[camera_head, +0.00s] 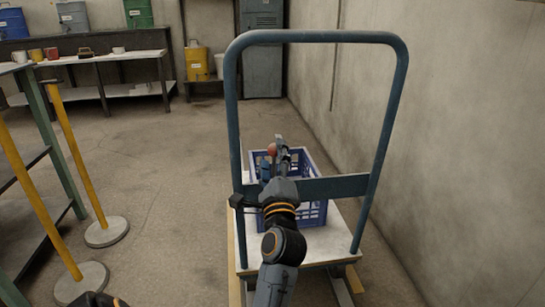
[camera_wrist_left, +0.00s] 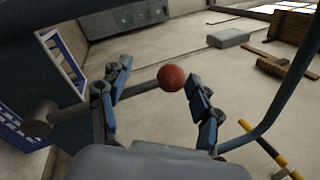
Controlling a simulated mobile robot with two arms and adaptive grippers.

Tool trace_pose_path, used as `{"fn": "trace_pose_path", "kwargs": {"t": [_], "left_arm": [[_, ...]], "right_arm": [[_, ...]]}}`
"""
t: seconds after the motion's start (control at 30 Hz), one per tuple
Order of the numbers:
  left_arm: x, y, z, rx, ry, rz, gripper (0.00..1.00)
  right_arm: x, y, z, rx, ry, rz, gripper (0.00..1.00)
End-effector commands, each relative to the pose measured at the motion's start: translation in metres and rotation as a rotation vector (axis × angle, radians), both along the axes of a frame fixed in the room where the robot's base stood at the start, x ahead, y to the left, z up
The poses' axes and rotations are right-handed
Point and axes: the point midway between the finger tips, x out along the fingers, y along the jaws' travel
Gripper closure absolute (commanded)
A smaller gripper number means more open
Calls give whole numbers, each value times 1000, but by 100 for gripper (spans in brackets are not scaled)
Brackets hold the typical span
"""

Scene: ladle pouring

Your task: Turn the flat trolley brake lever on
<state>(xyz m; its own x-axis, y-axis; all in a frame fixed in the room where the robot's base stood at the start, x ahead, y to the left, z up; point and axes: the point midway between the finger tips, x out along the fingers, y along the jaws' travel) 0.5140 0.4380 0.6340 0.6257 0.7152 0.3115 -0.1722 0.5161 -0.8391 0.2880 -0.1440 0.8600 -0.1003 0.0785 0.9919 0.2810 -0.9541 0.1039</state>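The flat trolley (camera_head: 308,187) has a tall blue tube handle with a blue crossbar. In the left wrist view, a grey lever rod (camera_wrist_left: 145,87) runs from a thick round hub (camera_wrist_left: 40,118) to the red knob (camera_wrist_left: 171,77). The left gripper (camera_wrist_left: 157,76) is open, with its fingers apart on either side of the knob. Contact cannot be told. The arm hides part of the lever in the head view. My right gripper is not in view.
A blue crate (camera_head: 315,211) sits on the trolley's pale deck (camera_head: 333,246). A concrete wall (camera_head: 455,150) stands close on the right. Yellow posts (camera_head: 75,150) and a shelf rack stand at left. Open floor (camera_head: 175,180) lies between them and the trolley.

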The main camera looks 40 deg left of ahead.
Motion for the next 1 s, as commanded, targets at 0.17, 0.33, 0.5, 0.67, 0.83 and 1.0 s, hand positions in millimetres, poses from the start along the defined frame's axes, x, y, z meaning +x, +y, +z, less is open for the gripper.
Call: {"fn": "trace_pose_path", "kwargs": {"t": [0.17,0.33,0.5,0.67,0.83,1.0], "left_arm": [[-1,0,3,6,-4,1,36],[-1,0,15,10,-10,3,36],[-1,0,46,10,-14,1,36],[-1,0,77,9,-12,1,36],[0,-1,97,6,-8,0,36],[0,-1,103,6,-4,0,36]], "right_arm": [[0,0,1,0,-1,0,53],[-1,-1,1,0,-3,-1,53],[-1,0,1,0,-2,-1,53],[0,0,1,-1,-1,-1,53],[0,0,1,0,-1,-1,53],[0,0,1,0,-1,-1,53]]}}
